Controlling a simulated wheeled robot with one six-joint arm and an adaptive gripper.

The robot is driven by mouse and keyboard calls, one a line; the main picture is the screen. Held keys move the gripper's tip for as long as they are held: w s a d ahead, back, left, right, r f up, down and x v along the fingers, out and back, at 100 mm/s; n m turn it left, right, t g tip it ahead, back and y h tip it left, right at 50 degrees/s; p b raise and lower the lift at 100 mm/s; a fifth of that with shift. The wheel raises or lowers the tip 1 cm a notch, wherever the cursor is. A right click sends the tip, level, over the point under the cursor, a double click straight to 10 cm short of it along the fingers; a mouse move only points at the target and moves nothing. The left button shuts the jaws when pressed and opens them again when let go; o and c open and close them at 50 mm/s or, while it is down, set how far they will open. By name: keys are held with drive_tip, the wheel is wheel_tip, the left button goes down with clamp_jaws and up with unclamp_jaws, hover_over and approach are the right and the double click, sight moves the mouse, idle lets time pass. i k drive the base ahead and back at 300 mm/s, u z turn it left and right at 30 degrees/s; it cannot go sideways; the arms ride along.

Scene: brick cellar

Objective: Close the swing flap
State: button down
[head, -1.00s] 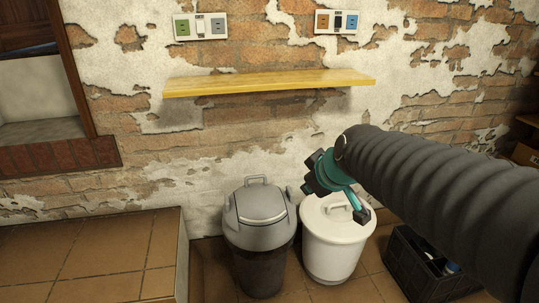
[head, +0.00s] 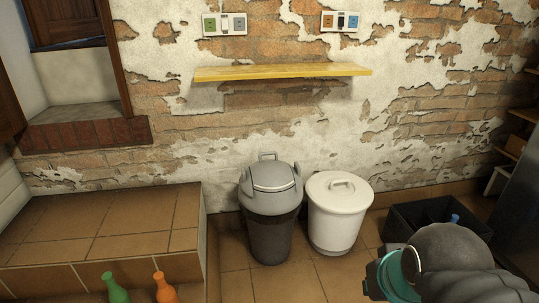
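A bin with a dark body and a grey domed lid (head: 284,199) stands on the tiled floor against the brick wall. The swing flap (head: 273,176) is the grey panel in the top of that lid, with a raised handle behind it. The flap lies roughly along the dome; I cannot tell whether it is fully flush. My gripper (head: 384,279) is at the lower right, well in front of the bin and to its right, touching neither bin nor flap. Its teal part shows, but its fingertips are too hidden to tell open from shut.
A white lidded bin (head: 337,218) stands just right of the grey one. A black crate (head: 430,218) is further right. A tiled ledge (head: 110,225) is at left, with a green bottle (head: 116,289) and an orange bottle (head: 164,288) in front. A yellow shelf (head: 284,72) hangs above.

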sight(275, 175)
drive_tip(key=u, duration=0.3)
drive_tip(key=i, duration=1.1)
drive_tip(key=u, duration=0.15)
